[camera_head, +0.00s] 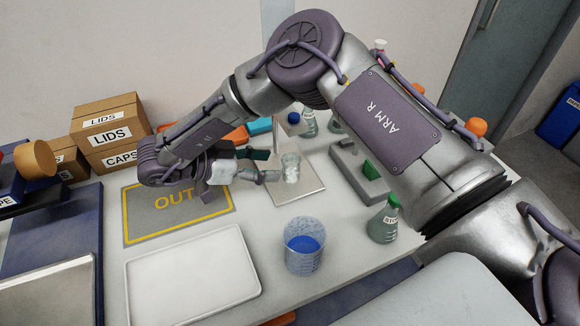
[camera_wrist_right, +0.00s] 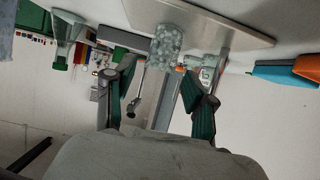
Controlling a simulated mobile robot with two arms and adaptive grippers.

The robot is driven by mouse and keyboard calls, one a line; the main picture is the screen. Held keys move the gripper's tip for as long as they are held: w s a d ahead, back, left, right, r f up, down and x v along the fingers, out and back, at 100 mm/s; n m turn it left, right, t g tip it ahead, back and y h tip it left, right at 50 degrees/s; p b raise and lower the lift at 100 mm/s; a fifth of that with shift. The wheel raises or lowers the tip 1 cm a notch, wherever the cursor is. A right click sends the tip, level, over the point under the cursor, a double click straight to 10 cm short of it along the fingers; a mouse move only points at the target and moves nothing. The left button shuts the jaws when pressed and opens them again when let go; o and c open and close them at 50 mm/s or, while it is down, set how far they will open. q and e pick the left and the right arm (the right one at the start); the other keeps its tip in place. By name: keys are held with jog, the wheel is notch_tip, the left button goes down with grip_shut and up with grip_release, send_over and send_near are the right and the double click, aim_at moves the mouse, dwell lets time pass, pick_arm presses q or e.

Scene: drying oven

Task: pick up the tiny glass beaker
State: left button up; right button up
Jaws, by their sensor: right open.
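The tiny glass beaker (camera_head: 290,168) is clear and stands upright on a pale plate (camera_head: 303,188) in the head view. It also shows in the wrist view (camera_wrist_right: 166,42), which is turned upside down, with the plate along the top. My right gripper (camera_head: 262,166) reaches in from the left of the beaker, low and nearly level. Its fingers (camera_wrist_right: 160,82) are apart, with the beaker in line with the gap between them. I cannot tell whether either finger touches the glass. My left gripper is not in view.
A larger beaker with blue contents (camera_head: 304,256) stands in front. A green-capped flask (camera_head: 384,222) and a grey device (camera_head: 358,172) stand to the right. A white tray (camera_head: 192,275) lies front left, the yellow-framed OUT mat (camera_head: 150,225) behind it. Cardboard boxes (camera_head: 110,130) stand at back left.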

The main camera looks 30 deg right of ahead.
aim_at(283, 167)
jog(key=x, duration=0.4)
jog(key=shift+d+f, duration=0.1)
jog(key=shift+f, duration=0.05)
jog(key=shift+d+f, duration=0.15)
jog(key=shift+d, duration=0.1)
jog(key=shift+d+f+p, duration=0.15)
jog(key=shift+d+p, duration=0.15)
jog(key=p+x, duration=0.1)
jog(key=x, duration=0.3)
jog(key=shift+s+f, duration=0.1)
jog(key=shift+f, duration=0.05)
jog(key=shift+c, duration=1.2)
jog(key=c, duration=0.7)
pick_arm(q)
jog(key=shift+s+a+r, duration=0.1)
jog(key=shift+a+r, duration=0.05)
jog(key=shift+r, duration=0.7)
pick_arm(e)
jog(key=shift+c, duration=0.3)
